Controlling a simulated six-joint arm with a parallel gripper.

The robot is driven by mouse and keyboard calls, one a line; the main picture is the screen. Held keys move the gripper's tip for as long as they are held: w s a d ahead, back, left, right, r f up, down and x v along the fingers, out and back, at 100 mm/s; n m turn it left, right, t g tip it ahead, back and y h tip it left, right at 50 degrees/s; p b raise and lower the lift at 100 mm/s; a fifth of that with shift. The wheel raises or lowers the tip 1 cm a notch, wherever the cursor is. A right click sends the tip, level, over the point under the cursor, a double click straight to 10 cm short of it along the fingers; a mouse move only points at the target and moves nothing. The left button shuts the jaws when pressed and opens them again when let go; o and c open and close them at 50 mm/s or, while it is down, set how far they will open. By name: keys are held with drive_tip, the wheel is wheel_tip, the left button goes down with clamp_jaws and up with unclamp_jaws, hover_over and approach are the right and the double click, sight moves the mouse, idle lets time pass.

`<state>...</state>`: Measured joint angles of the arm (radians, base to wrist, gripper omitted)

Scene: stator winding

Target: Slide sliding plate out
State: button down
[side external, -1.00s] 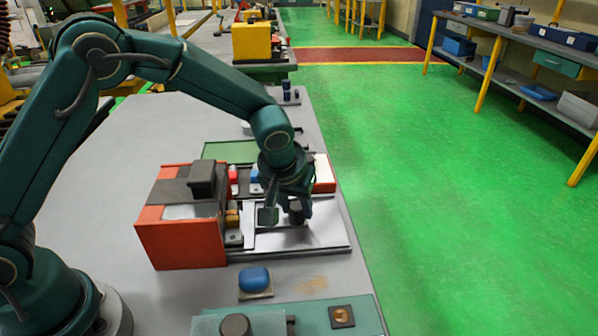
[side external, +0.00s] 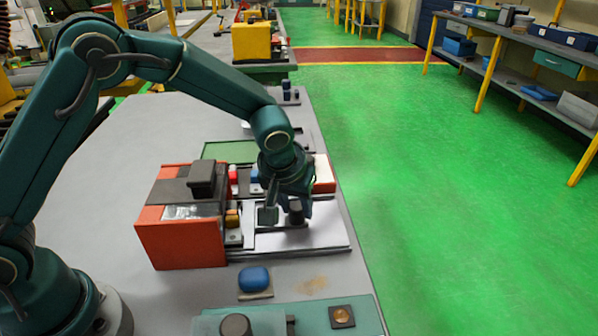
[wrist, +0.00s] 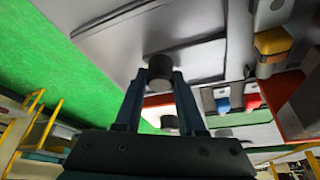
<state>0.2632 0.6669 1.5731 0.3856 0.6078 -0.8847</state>
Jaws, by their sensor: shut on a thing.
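The sliding plate (side external: 275,241) is a pale flat sheet lying on the base to the right of the orange-red machine housing (side external: 180,240). A short dark round knob (side external: 296,212) stands up from it. My gripper (side external: 297,204) points down over the plate and is shut on the knob. In the wrist view, the two fingertips of my gripper (wrist: 160,82) hold the sides of the dark knob (wrist: 158,66), with the pale plate (wrist: 115,58) behind it. The fingers and wrist hide part of the plate and knob in the side view.
A blue rounded part (side external: 254,278) sits on a small pad in front of the machine. A teal fixture (side external: 365,316) lies at the near edge. Small red (side external: 233,174) and yellow blocks (side external: 232,218) are close to the housing. Open green floor lies right of the table.

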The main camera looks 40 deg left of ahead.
drive_tip(key=shift+d, duration=0.1)
drive_tip(key=shift+w+d, duration=2.4)
drive_tip(key=shift+w, duration=0.15)
drive_tip(key=c, duration=0.5)
unclamp_jaws()
drive_tip(key=shift+s+r, duration=0.1)
drive_tip(key=shift+v, duration=2.5)
